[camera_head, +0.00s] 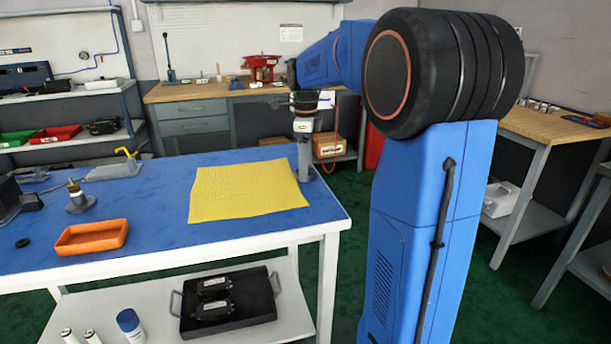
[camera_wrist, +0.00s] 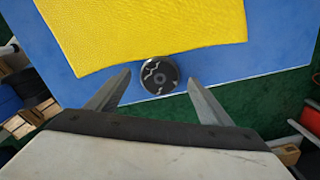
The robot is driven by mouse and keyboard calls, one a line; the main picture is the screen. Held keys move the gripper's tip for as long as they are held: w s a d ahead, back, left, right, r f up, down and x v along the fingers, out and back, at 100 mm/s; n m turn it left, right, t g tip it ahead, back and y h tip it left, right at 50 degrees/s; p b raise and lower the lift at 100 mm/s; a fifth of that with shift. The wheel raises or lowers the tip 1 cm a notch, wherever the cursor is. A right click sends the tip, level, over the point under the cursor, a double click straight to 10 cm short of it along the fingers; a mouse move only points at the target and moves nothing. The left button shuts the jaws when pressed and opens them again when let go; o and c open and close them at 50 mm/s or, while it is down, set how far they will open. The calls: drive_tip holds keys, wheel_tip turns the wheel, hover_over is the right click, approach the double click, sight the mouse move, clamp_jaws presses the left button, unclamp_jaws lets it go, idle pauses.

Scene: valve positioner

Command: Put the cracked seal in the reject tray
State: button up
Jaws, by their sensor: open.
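A dark round disc with pale crack lines, the cracked seal (camera_wrist: 158,65), shows in the wrist view. It lies at the edge of the yellow mat (camera_head: 245,190), near the blue table's edge. My gripper (camera_wrist: 159,79) is open, with one finger on each side of the seal in the picture and no visible contact. In the head view my gripper (camera_head: 304,172) points down at the table's right end, and I cannot make out the seal there. An orange tray (camera_head: 91,251), which looks like the reject tray, sits on the table's left front.
A small black ring (camera_head: 22,243) lies left of the orange tray. A brass-topped fitting (camera_head: 78,200) and a yellow-handled part (camera_head: 122,166) stand behind the tray. The blue table (camera_head: 165,225) is clear between tray and mat.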

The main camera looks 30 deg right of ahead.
drive_tip(key=shift+f, duration=0.65)
drive_tip(key=c, duration=1.6)
